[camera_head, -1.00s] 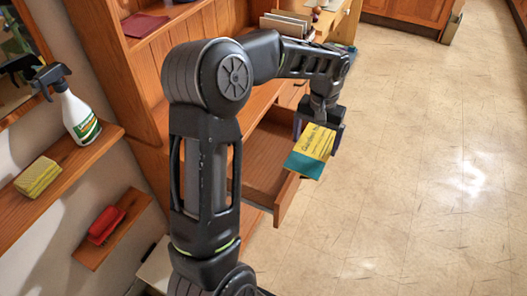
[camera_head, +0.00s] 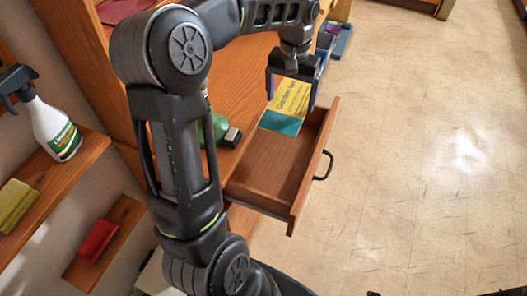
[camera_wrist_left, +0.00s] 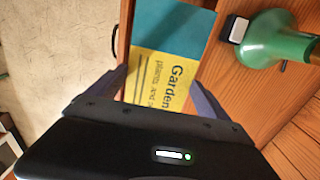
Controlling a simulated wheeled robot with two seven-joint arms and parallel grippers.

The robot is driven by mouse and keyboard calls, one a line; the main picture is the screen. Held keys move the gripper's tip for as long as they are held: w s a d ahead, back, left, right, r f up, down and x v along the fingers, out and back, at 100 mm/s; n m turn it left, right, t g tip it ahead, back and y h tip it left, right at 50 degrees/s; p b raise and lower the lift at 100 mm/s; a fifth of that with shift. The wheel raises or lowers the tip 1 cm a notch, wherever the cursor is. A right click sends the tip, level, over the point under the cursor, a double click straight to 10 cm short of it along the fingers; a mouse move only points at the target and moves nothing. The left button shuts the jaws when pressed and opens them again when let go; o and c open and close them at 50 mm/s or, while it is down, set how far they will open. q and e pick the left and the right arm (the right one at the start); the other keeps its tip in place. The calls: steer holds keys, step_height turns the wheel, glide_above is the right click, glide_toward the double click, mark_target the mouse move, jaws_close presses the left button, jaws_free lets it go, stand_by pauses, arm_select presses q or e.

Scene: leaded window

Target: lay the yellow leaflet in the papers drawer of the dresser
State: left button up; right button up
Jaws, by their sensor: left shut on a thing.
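My left gripper (camera_head: 291,90) is shut on the yellow leaflet (camera_head: 291,97), which has a teal band at its lower end and dark print. The leaflet is held over the far part of the open dresser drawer (camera_head: 311,180), whose visible floor is bare wood. In the left wrist view the leaflet (camera_wrist_left: 165,68) lies between the two fingers (camera_wrist_left: 155,95) and covers much of the drawer. I cannot tell whether it touches the drawer floor. The dresser (camera_head: 240,80) stands to the left of the drawer. My right gripper is not in view.
A green object (camera_head: 219,128) with a dark block stands on the dresser top beside the drawer; it also shows in the wrist view (camera_wrist_left: 270,42). A spray bottle (camera_head: 50,122), a yellow sponge (camera_head: 14,203) and a red brush (camera_head: 97,240) sit on wall shelves. The floor at right is clear.

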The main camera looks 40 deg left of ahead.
mark_target(289, 102)
arm_select(q)
steer(key=f, duration=0.1)
steer(key=f+b, duration=0.1)
steer(key=f, duration=0.1)
steer(key=shift+w+a+f, duration=0.2)
steer(key=shift+w+a, duration=0.1)
steer(key=shift+a, duration=0.1)
step_height(289, 102, down, 7)
steer(key=b, duration=0.5)
steer(key=shift+s+d, duration=0.15)
steer(key=shift+d, duration=0.25)
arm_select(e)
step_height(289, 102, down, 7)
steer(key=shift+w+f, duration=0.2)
arm_select(q)
steer(key=shift+f, duration=0.1)
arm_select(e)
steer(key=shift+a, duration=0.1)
arm_select(q)
step_height(289, 102, down, 6)
steer(key=shift+f, duration=0.15)
steer(key=shift+f, duration=1.9)
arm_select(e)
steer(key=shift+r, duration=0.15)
